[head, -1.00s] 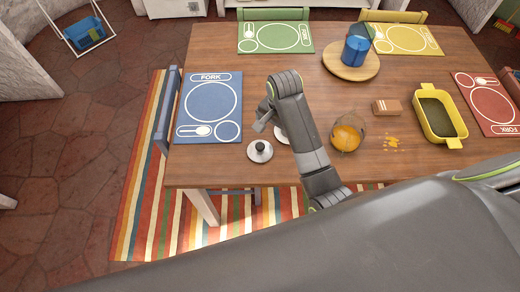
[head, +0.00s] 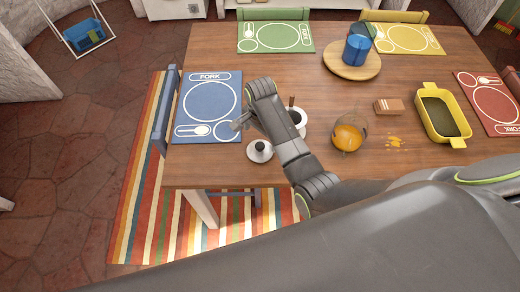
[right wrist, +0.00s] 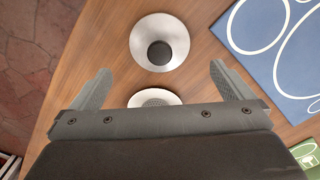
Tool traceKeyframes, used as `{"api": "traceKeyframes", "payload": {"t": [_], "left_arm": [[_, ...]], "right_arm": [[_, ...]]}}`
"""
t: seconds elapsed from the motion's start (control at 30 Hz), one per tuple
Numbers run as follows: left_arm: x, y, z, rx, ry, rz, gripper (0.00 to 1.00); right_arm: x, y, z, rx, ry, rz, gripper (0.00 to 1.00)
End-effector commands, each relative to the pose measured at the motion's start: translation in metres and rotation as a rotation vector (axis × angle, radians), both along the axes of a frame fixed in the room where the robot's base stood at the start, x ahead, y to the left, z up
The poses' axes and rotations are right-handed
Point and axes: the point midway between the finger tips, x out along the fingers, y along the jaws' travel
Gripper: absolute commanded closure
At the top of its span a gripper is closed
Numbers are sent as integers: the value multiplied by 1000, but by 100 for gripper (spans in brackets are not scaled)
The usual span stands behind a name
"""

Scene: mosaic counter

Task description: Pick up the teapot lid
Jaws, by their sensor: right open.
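The teapot lid, a white disc with a black knob (head: 260,151), lies on the wooden table near its front edge, just below the blue placemat. It also shows at the top of the right wrist view (right wrist: 176,28), beyond the fingertips and apart from them. My right gripper (head: 238,124) is open and empty, above the table beside the lid, near the placemat's lower corner. Its two fingers stand wide apart in the right wrist view (right wrist: 160,78). A white pot (head: 300,116) is partly hidden behind my right forearm. My left gripper is not in view.
A second white round piece (right wrist: 155,97) is partly covered by my gripper body. The blue placemat (head: 209,128) lies close by. A glass vessel with orange contents (head: 347,137), a small brown box (head: 389,107) and a yellow dish (head: 462,143) stand to the right.

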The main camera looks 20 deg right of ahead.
Motion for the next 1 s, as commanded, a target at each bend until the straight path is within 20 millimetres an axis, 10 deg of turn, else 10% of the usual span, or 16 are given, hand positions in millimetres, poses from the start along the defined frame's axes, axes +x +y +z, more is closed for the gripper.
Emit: {"api": "traceKeyframes", "payload": {"t": [1.0], "left_arm": [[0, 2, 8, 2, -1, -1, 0]], "right_arm": [[-2, 2, -66, 1, -2, 0, 4]]}}
